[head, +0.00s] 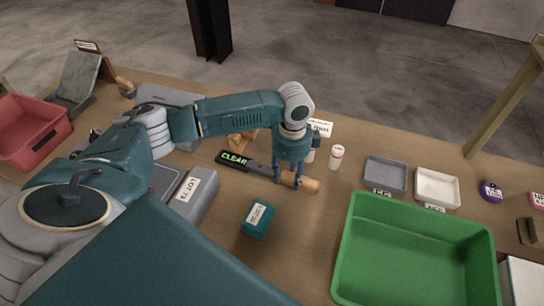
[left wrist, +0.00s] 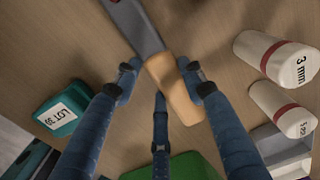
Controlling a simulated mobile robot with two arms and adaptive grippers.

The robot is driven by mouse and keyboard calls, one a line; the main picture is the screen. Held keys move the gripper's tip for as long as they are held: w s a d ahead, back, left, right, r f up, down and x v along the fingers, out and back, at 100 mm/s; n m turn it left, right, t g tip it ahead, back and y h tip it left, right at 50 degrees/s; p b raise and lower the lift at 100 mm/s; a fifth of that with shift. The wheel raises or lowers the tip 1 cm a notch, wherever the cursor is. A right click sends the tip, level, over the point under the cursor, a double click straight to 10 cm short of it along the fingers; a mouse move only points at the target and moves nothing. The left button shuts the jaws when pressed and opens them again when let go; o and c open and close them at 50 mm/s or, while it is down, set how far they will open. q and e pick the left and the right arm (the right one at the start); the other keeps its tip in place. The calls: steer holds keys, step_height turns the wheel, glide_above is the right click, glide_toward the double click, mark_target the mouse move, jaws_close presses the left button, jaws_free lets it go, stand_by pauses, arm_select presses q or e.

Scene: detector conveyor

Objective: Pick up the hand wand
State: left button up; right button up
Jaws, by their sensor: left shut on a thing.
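The hand wand (head: 261,168) has a dark body with a green "CLEAR" display and a tan handle. It lies over the wooden table near the middle of the head view. My left gripper (head: 286,178) reaches down from above and is shut on the handle. In the left wrist view, the tan handle (left wrist: 174,92) and grey shaft run between the fingers of my left gripper (left wrist: 159,76). I cannot tell whether the wand touches the table. My right gripper is in neither view.
A teal "LOT" box (head: 257,219) lies in front of the wand. White cylinders with red bands (head: 337,157) stand just right of the gripper. A large green bin (head: 412,250) is at the front right, with grey (head: 386,173) and white (head: 437,187) trays behind it. A red bin (head: 30,130) is far left.

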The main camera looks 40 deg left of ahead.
arm_select(q)
steer(key=shift+r, duration=0.15)
steer(key=shift+r, duration=0.3)
step_height(320, 180, up, 19)
steer(key=b, duration=0.2)
